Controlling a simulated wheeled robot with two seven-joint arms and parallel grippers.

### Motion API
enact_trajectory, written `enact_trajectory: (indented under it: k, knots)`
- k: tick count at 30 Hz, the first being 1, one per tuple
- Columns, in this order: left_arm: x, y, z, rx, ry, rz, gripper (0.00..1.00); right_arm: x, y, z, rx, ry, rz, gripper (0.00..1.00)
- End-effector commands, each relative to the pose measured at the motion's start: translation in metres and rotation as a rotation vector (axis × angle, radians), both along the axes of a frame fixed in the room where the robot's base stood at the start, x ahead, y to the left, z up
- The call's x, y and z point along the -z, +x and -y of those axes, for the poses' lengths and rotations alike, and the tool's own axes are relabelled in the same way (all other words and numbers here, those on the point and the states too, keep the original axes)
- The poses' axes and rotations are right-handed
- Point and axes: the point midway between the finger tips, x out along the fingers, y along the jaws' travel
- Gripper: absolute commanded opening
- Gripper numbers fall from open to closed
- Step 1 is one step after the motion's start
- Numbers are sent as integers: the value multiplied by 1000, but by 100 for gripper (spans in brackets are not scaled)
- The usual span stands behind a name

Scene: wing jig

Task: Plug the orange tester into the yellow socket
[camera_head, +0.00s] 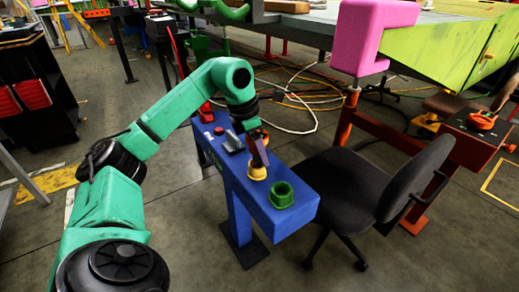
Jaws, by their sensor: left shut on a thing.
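My left gripper (257,150) reaches down over the blue bench from the left. It is shut on the orange tester, which is mostly hidden by the fingers; only a little orange-brown shows near them. The yellow socket (257,173) is a round piece on the blue bench (262,214), directly below the fingertips. From this angle I cannot tell whether the tester touches the socket or is inside it. My right gripper is not in view.
A green socket (281,196) stands at the bench's near end. A grey piece (232,142) and red pieces (206,113) lie farther back. A black office chair (345,190) stands close on the right. An orange object (482,121) sits on a stand at far right.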

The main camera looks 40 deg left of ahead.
Motion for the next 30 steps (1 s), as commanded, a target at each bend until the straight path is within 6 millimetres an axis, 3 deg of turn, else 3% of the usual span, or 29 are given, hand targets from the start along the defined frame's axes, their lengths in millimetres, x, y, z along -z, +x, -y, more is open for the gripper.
enact_trajectory:
  k: [30]
  knots:
    - [15, -1, 0, 0, 0, 2, 16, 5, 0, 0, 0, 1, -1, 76]
